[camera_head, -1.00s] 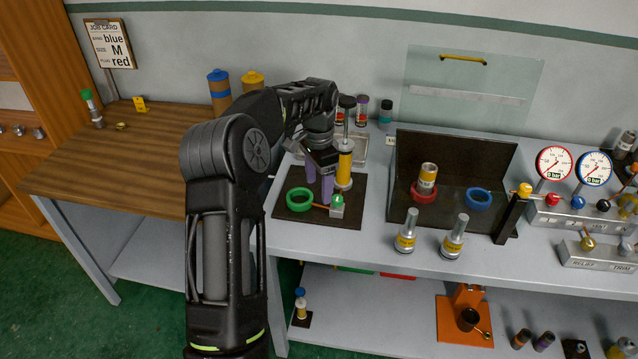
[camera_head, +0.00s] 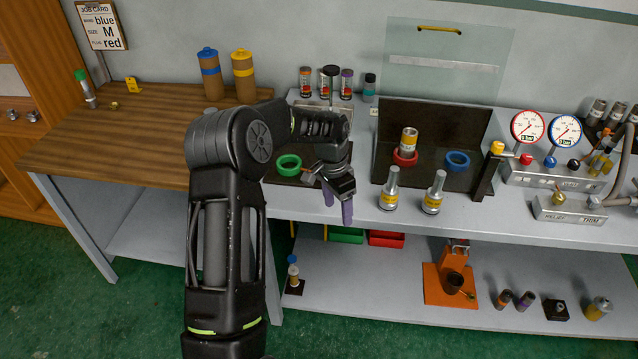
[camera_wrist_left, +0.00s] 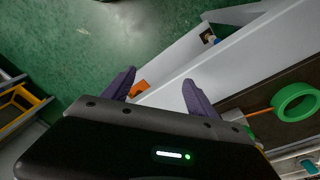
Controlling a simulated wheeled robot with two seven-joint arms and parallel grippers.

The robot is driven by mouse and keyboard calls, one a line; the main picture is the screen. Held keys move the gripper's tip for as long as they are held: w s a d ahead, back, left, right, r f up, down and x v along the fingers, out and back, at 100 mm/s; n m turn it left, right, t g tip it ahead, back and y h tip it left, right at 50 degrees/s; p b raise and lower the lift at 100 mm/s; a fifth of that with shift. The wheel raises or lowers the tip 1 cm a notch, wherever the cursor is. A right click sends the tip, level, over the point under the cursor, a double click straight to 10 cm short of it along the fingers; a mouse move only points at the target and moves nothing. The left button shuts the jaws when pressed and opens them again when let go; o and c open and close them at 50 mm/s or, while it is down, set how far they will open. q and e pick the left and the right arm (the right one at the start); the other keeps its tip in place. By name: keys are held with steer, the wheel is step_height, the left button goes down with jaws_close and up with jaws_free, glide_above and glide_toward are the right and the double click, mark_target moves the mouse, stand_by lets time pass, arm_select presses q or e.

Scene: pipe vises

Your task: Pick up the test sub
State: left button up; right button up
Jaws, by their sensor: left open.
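A yellow-banded metal cylinder (camera_head: 408,141) stands upright in a red ring vise (camera_head: 404,159) inside the dark tray bay. Two silver stepped fittings with yellow bands, a left one (camera_head: 389,190) and a right one (camera_head: 434,192), stand upright on the bench in front of it. I cannot tell which of these is the test sub. My left gripper (camera_head: 338,205) is open and empty, pointing down near the bench's front edge, left of the fittings. In the left wrist view its purple fingers (camera_wrist_left: 159,78) are apart with nothing between them. My right gripper is not in view.
A green ring vise (camera_head: 288,165) sits on a dark mat, partly hidden by my arm. A blue ring vise (camera_head: 456,161) is empty. Gauges (camera_head: 545,130) on a valve block stand at right. The lower shelf holds an orange stand (camera_head: 449,286) and small parts.

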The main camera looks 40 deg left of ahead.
arm_select(q)
steer(key=s+d+f+n+h+b, duration=0.1)
steer(key=s+d+f, duration=0.2)
steer(key=d+f, duration=0.55)
steer(key=s+d+f+n+h+b, duration=0.1)
steer(key=s+d+f, duration=0.2)
steer(key=d+f, duration=0.5)
steer(key=s+d+f+n, duration=0.2)
steer(key=s+d+f, duration=0.2)
steer(key=s+d, duration=0.3)
steer(key=s+d+f+n+b, duration=0.1)
steer(key=s+d, duration=0.6)
steer(key=s, duration=0.8)
step_height(320, 180, down, 3)
steer(key=shift+r+n+h, duration=0.15)
steer(key=shift+n+h, duration=0.25)
steer(key=shift+n, duration=0.2)
steer(key=shift+c, duration=0.2)
